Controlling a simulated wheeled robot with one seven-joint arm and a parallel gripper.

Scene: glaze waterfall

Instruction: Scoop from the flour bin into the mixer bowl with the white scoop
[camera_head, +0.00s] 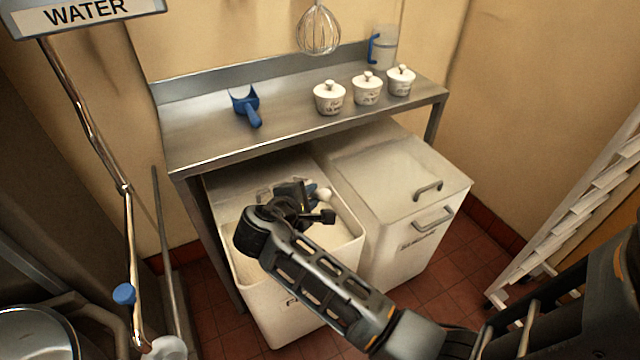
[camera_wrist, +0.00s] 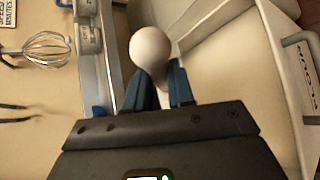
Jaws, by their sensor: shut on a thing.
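The flour bin (camera_head: 288,310) is the open white bin on the left under the steel table, with pale flour (camera_head: 262,250) inside. My gripper (camera_head: 297,192) is over the bin's opening, toward its back. In the wrist view my gripper (camera_wrist: 164,88) is shut, its blue fingers around the white scoop (camera_wrist: 150,48). Only a rounded white end of the scoop shows clearly there; a small white end (camera_head: 324,194) also shows in the head view. The rest of the scoop is hidden by my gripper. A round steel rim (camera_head: 35,330) at lower left may be the mixer bowl; I cannot tell.
A closed white bin (camera_head: 385,170) stands right beside the flour bin. The steel table (camera_head: 195,125) overhangs the bins' back, with a blue scoop (camera_head: 252,108), three lidded jars (camera_head: 367,90) and a jug (camera_head: 384,48). A whisk (camera_head: 318,32) hangs above. A pipe (camera_head: 95,130) stands at left.

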